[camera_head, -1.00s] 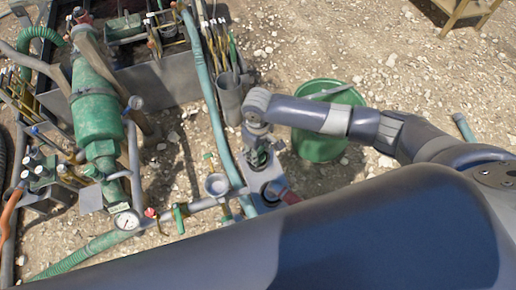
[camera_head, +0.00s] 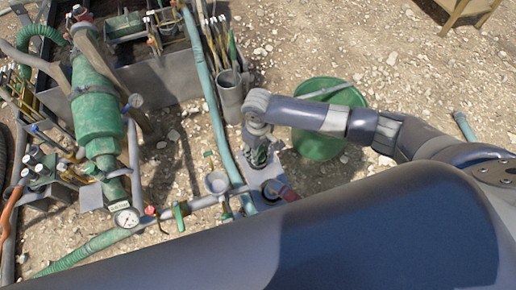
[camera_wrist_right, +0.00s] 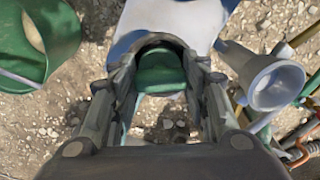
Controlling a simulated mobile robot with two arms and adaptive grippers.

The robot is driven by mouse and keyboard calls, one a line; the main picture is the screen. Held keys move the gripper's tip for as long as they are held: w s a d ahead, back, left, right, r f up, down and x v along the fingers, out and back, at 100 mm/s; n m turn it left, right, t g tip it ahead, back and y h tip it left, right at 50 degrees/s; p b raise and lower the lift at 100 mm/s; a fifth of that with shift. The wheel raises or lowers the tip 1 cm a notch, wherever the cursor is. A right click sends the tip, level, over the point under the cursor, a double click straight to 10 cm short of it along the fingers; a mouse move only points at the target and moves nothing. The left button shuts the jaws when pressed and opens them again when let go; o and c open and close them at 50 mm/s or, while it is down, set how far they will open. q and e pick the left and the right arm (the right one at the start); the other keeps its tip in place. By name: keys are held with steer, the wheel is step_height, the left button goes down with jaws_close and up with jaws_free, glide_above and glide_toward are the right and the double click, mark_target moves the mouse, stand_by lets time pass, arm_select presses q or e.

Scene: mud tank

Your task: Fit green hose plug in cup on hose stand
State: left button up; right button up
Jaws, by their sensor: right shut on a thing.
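My right gripper (camera_head: 260,155) points down over a grey plate of the hose stand (camera_head: 258,176), and in the right wrist view (camera_wrist_right: 160,85) its fingers are on both sides of the green hose plug (camera_wrist_right: 160,72). The gripper is shut on the plug. The plug's lower end is hidden, so I cannot tell whether it touches the plate. My left gripper is not in view.
A green bucket (camera_head: 318,146) stands right of the gripper. A grey tube holder (camera_head: 230,98) and a long teal hose (camera_head: 203,75) lie to the left.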

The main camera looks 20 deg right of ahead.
steer(key=shift+f, duration=0.25)
steer(key=o, duration=1.1)
steer(key=shift+o, duration=0.2)
step_height(320, 180, up, 12)
